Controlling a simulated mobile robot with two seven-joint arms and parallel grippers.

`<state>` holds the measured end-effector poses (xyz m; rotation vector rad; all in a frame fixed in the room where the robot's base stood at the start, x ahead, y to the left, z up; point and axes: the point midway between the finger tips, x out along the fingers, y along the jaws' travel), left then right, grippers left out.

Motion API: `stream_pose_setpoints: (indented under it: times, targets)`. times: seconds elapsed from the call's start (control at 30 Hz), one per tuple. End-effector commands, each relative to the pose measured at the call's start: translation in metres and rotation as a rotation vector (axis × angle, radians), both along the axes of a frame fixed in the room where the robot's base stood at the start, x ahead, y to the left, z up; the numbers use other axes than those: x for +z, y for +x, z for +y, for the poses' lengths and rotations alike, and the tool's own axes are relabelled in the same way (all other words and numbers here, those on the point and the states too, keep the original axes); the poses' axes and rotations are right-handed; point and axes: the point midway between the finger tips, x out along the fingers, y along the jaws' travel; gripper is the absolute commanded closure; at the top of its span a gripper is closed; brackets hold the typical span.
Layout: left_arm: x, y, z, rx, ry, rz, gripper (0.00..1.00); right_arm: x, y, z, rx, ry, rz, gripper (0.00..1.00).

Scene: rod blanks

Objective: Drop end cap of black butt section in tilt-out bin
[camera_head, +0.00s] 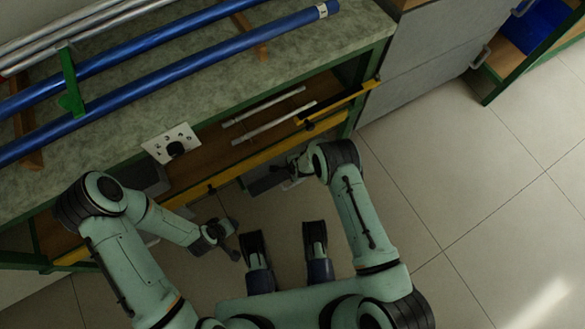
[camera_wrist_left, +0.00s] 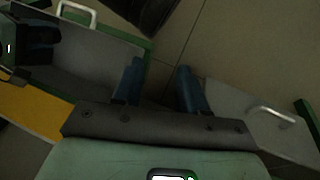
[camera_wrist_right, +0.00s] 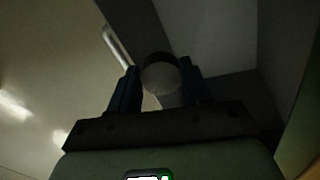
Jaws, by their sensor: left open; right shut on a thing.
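My right gripper (camera_wrist_right: 158,88) is shut on a small round piece (camera_wrist_right: 161,76) with a pale face and dark rim, seen between its fingertips in the right wrist view. It looks like an end cap, but the picture is dark. In the head view the right gripper (camera_head: 284,178) is just in front of the bench, over a dark and grey area; its held piece is hard to make out. A grey bin front (camera_wrist_left: 95,62) with a pale handle shows in the left wrist view; I cannot tell how far it is tilted. My left gripper (camera_wrist_left: 158,88) is open and empty, low before the bench.
The bench top (camera_head: 335,50) carries blue tubes (camera_head: 200,62) on wooden rests. Another grey front (camera_wrist_left: 245,110) with a handle is at right. Floor (camera_head: 450,170) is clear.

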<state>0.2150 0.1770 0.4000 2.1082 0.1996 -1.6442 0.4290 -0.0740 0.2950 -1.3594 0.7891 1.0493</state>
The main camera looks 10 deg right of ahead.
Motion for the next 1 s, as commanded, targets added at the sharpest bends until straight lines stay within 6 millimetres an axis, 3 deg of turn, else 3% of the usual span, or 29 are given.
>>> stream_pose_setpoints:
  times: [0.2, 0.23, 0.3, 0.33, 0.67, 0.77, 1.0]
  targets:
    - [0.000, 0.000, 0.000, 0.000, 0.000, -0.001, 0.58, 0.001, 0.000, 0.000, 0.000, 0.000, -0.001, 0.80]
    - [0.000, 0.000, 0.000, 0.000, 0.000, -0.001, 0.58, 0.000, 0.000, 0.000, 0.000, 0.000, -0.001, 0.49]
    - [0.000, 0.000, 0.000, 0.000, 0.000, -0.001, 0.58, 0.000, 0.000, 0.000, 0.000, 0.000, -0.001, 0.26]
    - [0.000, 0.000, 0.000, 0.000, 0.000, 0.000, 0.58, 0.000, 0.000, 0.000, 0.000, 0.000, -0.001, 0.22]
    - [0.002, -0.002, -0.001, -0.001, -0.002, 0.004, 0.58, 0.003, -0.001, 0.000, -0.001, 0.000, 0.000, 0.22]
    - [0.007, -0.008, -0.004, -0.009, -0.010, 0.020, 0.58, 0.014, -0.004, -0.002, -0.002, 0.001, -0.001, 0.22]
    - [0.030, -0.039, -0.021, -0.041, -0.051, 0.100, 0.58, 0.064, -0.022, -0.009, -0.002, 0.001, -0.002, 0.22]
